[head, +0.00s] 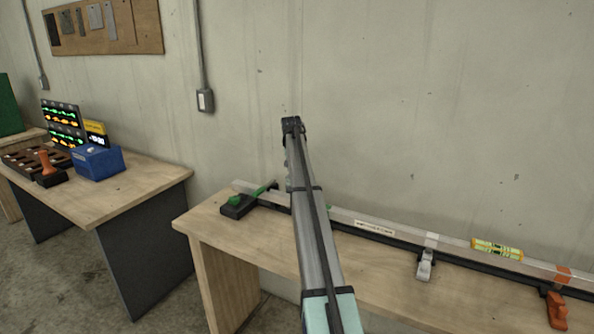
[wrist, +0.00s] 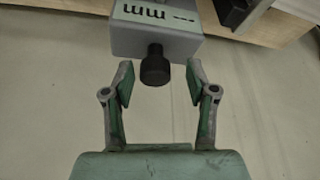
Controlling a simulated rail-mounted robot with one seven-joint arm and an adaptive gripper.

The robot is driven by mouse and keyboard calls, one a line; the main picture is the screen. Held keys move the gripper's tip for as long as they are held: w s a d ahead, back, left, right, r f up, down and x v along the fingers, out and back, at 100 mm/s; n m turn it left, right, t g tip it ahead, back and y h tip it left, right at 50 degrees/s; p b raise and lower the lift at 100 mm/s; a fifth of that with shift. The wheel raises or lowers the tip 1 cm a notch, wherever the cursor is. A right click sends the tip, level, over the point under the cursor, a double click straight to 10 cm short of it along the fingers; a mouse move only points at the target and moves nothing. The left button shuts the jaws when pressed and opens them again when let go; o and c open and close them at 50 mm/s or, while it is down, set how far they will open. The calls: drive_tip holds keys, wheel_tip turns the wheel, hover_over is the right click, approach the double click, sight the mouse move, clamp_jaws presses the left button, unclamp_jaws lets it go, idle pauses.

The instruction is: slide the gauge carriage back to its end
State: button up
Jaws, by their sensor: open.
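A grey block marked "mm" with a black knob (wrist: 155,68) shows at the top of the wrist view; the block (wrist: 130,38) looks like the gauge carriage. My gripper (wrist: 159,82) is open, with one finger on each side of the knob and a visible gap to both. Nothing is held. In the head view a long rail (head: 345,217) runs along the bench, and my arm crosses in front of it. I cannot make out my gripper or the marked block there. A grey fitting (head: 425,265) hangs on the rail right of my arm.
The wooden bench (head: 225,225) stands against the wall. A black and green piece (head: 238,204) is at the rail's left end. A yellow-green level (head: 497,249) and an orange fitting (head: 557,310) are at the right. A second bench (head: 140,190) at the left holds a blue box (head: 98,163).

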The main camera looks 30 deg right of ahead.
drive_tip(key=v, duration=1)
drive_tip(key=shift+r, duration=0.3)
drive_tip(key=shift+a, duration=0.1)
